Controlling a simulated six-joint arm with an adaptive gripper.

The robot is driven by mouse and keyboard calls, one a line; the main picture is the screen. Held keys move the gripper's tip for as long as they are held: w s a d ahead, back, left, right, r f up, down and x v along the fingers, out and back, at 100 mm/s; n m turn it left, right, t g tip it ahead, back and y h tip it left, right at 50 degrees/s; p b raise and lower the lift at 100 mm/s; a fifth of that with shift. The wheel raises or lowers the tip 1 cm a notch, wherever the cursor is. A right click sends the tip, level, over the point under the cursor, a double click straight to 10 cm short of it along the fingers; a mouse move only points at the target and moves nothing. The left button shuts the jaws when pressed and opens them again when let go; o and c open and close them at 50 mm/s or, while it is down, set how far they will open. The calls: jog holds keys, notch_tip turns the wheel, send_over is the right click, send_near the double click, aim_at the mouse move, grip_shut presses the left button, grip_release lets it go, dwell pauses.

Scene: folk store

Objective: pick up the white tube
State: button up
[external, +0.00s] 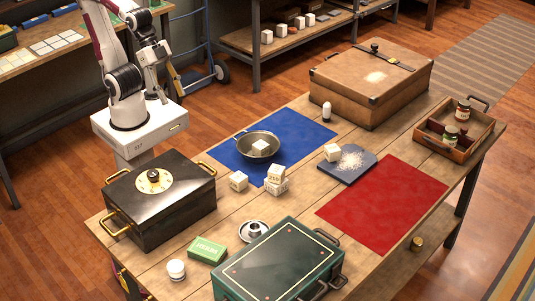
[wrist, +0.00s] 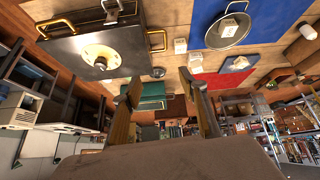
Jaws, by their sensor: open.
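The white tube (external: 327,111) stands upright on the table at the right end of the blue mat, in front of the brown suitcase. It looks white with a darker lower part. What appears to be the same tube shows at the upper right of the wrist view (wrist: 309,32). My gripper (external: 177,86) is high at the upper left of the external view, beyond the table's back left edge and well away from the tube. In the wrist view my gripper (wrist: 160,84) has its two fingers spread with nothing between them.
A pan (external: 258,147) holding a white cube sits on the blue mat (external: 295,125). The brown suitcase (external: 370,82) stands close behind the tube. A slate (external: 345,173) with powder and a cube lies in front. A black box (external: 160,200) stands left; the red mat (external: 385,205) is bare.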

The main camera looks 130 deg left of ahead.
jog(key=w+a+f+n+t+y, duration=0.1)
jog(key=w+a+f+n, duration=0.1)
jog(key=w+a, duration=0.7)
jog(key=w+a+f+n+t+y, duration=0.1)
jog(key=w+a+n+t+y, duration=0.1)
jog(key=w+a, duration=0.7)
jog(key=n+g+y, duration=0.2)
jog(key=n+y, duration=0.5)
jog(key=y, duration=0.1)
send_over(324, 111)
jog(key=w+d, duration=0.3)
jog(key=d, duration=0.9)
notch_tip(324, 111, down, 16)
jog(key=f, duration=0.1)
jog(key=s+a+f, duration=0.1)
jog(key=a, duration=0.1)
jog(key=s+a+f+n+g+y, duration=0.1)
jog(key=s+a+f, duration=0.1)
jog(key=s+a+f+g, duration=0.1)
jog(key=s+a+f, duration=0.1)
jog(key=shift+s+a+y, duration=0.25)
jog(key=shift+a+y, duration=0.1)
jog(key=shift+y, duration=0.05)
jog(key=shift+x, duration=1.3)
